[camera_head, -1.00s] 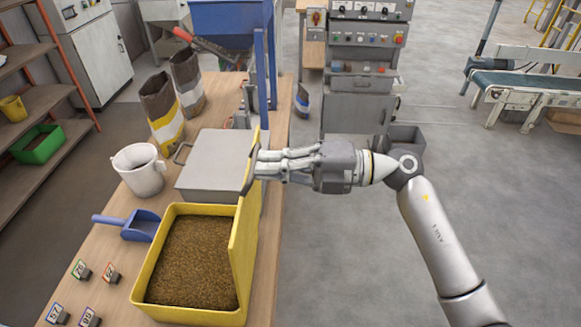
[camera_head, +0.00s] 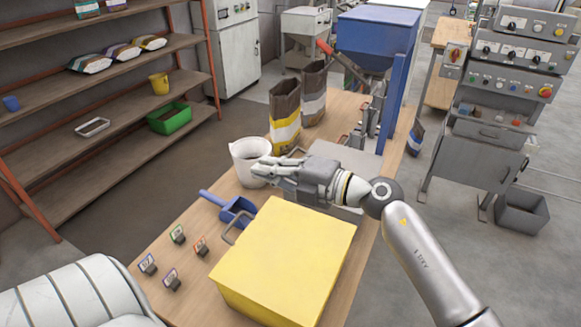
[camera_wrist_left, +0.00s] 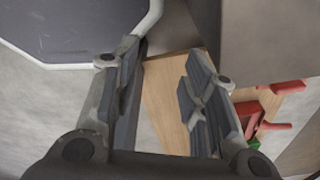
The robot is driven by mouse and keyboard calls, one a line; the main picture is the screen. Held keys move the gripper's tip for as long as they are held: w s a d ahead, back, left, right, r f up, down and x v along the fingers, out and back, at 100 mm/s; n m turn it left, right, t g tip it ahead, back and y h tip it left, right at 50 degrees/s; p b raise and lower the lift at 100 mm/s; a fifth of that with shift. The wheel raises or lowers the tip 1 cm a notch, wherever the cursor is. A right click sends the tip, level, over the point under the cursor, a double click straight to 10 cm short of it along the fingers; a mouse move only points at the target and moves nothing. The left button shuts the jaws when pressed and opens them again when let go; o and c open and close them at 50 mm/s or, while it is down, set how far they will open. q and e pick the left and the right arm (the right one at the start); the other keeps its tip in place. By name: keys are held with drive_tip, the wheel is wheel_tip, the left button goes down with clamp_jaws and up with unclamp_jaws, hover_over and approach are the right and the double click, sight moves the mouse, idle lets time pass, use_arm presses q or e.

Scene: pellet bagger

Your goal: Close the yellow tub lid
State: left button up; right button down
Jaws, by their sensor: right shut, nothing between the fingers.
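The yellow tub (camera_head: 250,302) stands on the wooden table, and its flat yellow lid (camera_head: 290,250) lies down over the top, hiding the pellets. A wire handle (camera_head: 238,224) sticks out at the lid's left side. I cannot tell whether the lid is fully seated. My right gripper (camera_head: 258,172) is shut and empty, above and beyond the tub's far edge, near the white bucket and apart from the lid. My left gripper (camera_wrist_left: 160,66) shows only in the left wrist view; its two fingers are apart with nothing between them.
A white bucket (camera_head: 248,158), blue scoop (camera_head: 236,211) and several small numbered tags (camera_head: 178,234) are on the table. A grey lidded box (camera_head: 346,158) and two bags (camera_head: 285,117) stand beyond. Shelves are at the left, a control console (camera_head: 495,120) at the right.

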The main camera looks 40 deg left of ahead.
drive_tip(key=shift+s+a+f+h, duration=0.1)
drive_tip(key=shift+a+f+h, duration=0.2)
drive_tip(key=shift+a+f, duration=0.4)
drive_tip(key=shift+a+r, duration=0.1)
drive_tip(key=v, duration=1.2)
